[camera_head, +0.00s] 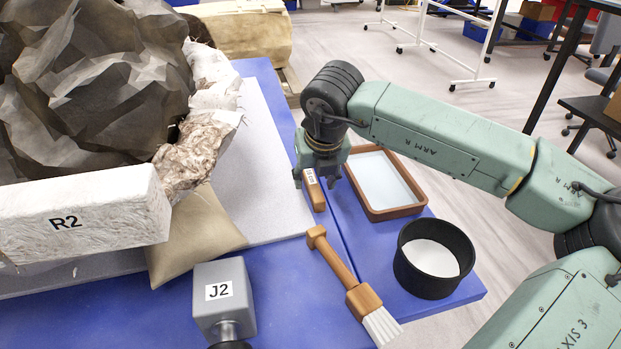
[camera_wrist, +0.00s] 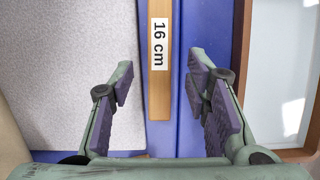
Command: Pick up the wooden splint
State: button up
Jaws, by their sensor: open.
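The wooden splint (camera_head: 314,190) is a narrow light-brown strip with a white label, lying on the blue table. In the wrist view the splint (camera_wrist: 159,95) runs lengthwise between the fingers, and its label reads "16 cm". My gripper (camera_head: 318,181) is above the splint, pointing down, and hides part of it in the head view. In the wrist view my gripper (camera_wrist: 163,88) is open, with one purple-padded finger on each side of the splint and a gap to it on both sides.
A wood-framed tray (camera_head: 407,209) stands close to the right of the splint. A black round container (camera_head: 399,268) and a brush (camera_head: 340,262) are nearer. A grey pad (camera_head: 262,160) lies left, bearing a large rock in plaster. A grey block labelled J2 (camera_head: 206,308) is at the front.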

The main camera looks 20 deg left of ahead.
jog(key=shift+x, duration=0.85)
jog(key=shift+c, duration=0.3)
grip_shut()
